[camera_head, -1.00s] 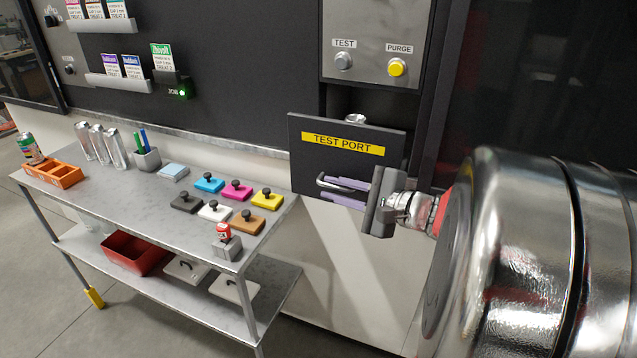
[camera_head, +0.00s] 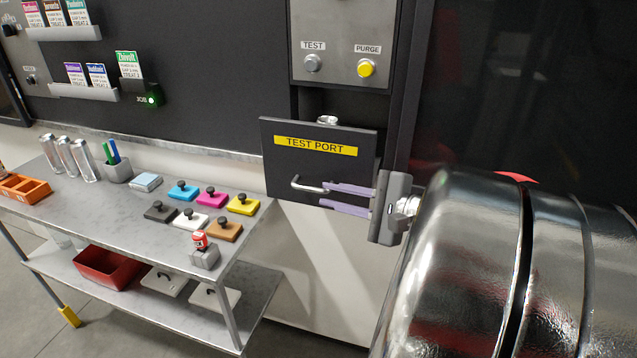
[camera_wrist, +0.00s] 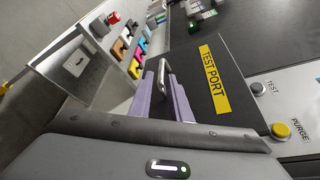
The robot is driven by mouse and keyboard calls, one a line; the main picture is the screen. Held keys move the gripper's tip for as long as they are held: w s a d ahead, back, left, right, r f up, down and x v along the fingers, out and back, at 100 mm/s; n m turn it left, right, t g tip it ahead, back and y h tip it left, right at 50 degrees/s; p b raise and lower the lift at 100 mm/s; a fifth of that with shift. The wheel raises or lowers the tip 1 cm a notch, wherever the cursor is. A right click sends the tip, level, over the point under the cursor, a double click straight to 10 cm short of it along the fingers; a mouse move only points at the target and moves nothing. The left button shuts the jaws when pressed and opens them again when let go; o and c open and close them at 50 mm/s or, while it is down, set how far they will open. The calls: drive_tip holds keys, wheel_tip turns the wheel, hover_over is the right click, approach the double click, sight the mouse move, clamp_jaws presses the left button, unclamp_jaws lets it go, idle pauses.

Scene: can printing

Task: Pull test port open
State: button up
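The test port (camera_head: 280,165) is a dark front panel with a yellow TEST PORT label, standing out from the machine below the buttons. A silver can top (camera_head: 327,120) shows behind its upper edge. Its bar handle (camera_head: 304,186) is on the panel's lower front. My gripper (camera_head: 322,196) has two purple fingers, spread apart with a gap, at the right part of the handle. In the wrist view, the handle (camera_wrist: 163,75) shows beyond and between the fingers (camera_wrist: 168,95). The fingers do not appear closed on it; contact is hard to tell.
Above the port are the TEST button (camera_head: 312,63) and the yellow PURGE button (camera_head: 366,68). Open floor lies in front of the table.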

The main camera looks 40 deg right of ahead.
drive_tip(key=v, duration=0.7)
drive_tip(key=shift+s, duration=0.2)
drive_tip(key=shift+d, duration=0.1)
drive_tip(key=shift+f, duration=0.1)
